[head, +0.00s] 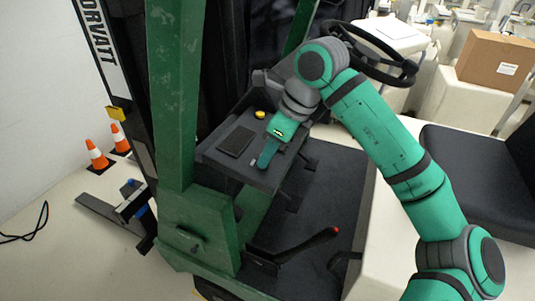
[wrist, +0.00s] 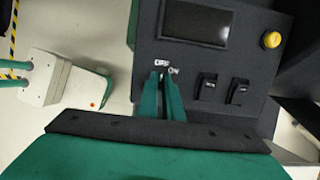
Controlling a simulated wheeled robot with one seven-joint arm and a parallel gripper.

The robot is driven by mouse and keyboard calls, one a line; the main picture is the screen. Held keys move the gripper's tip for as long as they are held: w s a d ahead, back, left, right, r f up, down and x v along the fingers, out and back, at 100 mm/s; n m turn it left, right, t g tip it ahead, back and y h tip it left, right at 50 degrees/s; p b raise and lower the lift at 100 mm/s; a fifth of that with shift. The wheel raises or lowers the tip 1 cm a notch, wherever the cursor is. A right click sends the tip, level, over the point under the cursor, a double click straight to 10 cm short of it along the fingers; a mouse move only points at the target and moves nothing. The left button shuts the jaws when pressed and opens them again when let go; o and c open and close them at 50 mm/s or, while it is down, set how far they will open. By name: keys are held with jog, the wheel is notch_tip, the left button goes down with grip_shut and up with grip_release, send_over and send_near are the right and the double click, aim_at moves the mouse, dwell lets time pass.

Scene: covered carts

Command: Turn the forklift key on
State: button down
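The dark console (head: 222,155) of the green forklift carries the key switch. My gripper (head: 265,164) reaches down to the console's edge, beside the white labels. In the wrist view, my gripper's two green fingers (wrist: 162,77) stand close together with a narrow gap, their tips just under a white OFF label (wrist: 161,63) and a smaller ON label (wrist: 173,70). The key itself is not clearly visible; the fingertips cover the spot below the labels. I cannot tell whether the fingers press on it.
A dark screen (wrist: 195,22), a yellow button (wrist: 271,40) and two black rocker switches (wrist: 207,88) sit near the fingers. The steering wheel (head: 375,55) is behind my arm, the seat (head: 475,175) at right. A red-tipped lever (head: 333,231) rises from the floor.

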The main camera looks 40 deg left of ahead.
jog(key=shift+r+m, duration=0.1)
jog(key=shift+m, duration=0.2)
jog(key=shift+d+m, duration=0.1)
jog(key=shift+m, duration=0.5)
jog(key=m+t, duration=0.1)
jog(key=m, duration=0.3)
jog(key=shift+s, duration=0.1)
jog(key=m+t, duration=0.1)
jog(key=m, duration=0.5)
jog(key=shift+m, duration=0.3)
jog(key=c, duration=1.9)
grip_release()
jog(key=shift+s+a+h, duration=0.1)
jog(key=shift+a+h, duration=0.1)
jog(key=shift+h, duration=0.1)
